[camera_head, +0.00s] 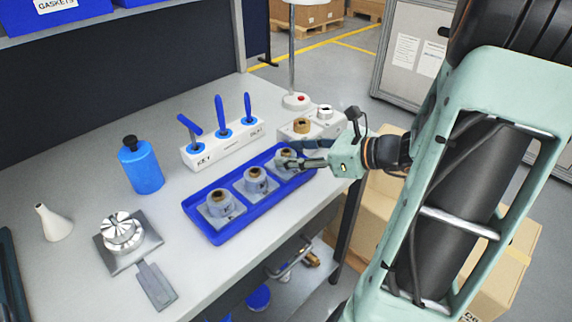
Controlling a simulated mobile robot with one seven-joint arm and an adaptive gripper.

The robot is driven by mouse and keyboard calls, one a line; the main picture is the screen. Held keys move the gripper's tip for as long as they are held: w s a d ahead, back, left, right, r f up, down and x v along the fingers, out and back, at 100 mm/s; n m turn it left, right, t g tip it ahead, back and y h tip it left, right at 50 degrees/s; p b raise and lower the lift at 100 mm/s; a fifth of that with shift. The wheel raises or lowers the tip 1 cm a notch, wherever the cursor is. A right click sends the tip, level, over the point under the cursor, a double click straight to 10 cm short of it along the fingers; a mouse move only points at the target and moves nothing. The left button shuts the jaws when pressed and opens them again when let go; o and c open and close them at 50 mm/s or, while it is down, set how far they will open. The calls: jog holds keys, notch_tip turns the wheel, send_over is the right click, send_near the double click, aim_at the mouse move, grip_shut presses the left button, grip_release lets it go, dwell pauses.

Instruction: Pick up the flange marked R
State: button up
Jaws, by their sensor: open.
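A blue tray (216,234) on the grey bench holds three grey flanges with square bases and brownish bores. They are the left flange (222,210), the middle flange (256,184) and the right flange (283,163). Small dark marks show on them, but I cannot read for certain which one is R. My gripper (288,157) reaches in from the right and is open at the right flange. Its fingers partly hide that flange. I cannot tell whether they touch it.
A white block (226,147) with blue-handled tools stands behind the tray. A white holder (318,128) with round parts stands behind my gripper. A blue bottle (142,168), a white funnel-shaped bottle (53,223) and a silver fixture (122,232) stand left.

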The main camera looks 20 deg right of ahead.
jog(key=shift+x, duration=1.25)
grip_shut()
jog(key=shift+r, duration=0.1)
